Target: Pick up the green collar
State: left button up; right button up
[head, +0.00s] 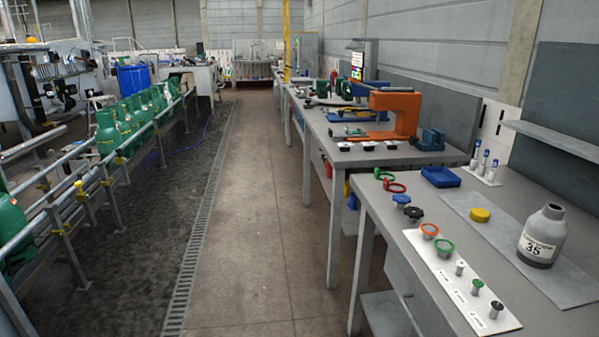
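Two green rings lie on the near grey workbench (372,197) at the right. One green ring (443,254) lies on a white board, beside an orange ring (429,236). The other green ring (384,180) is at the bench's far left corner, next to a red ring (395,192). The picture does not settle which one is the green collar. Neither of my grippers is in view.
The bench also bears black-topped and blue knobs, a yellow disc (480,215), a blue tray (440,177) and a grey bottle (541,237) marked 35. Green cylinders (107,134) line the railed conveyor at left. The aisle floor (246,220) between is clear.

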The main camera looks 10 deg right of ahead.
aim_at(377, 174)
jog(key=u, duration=0.1)
jog(key=i, duration=3.35)
jog(key=z, duration=3.6)
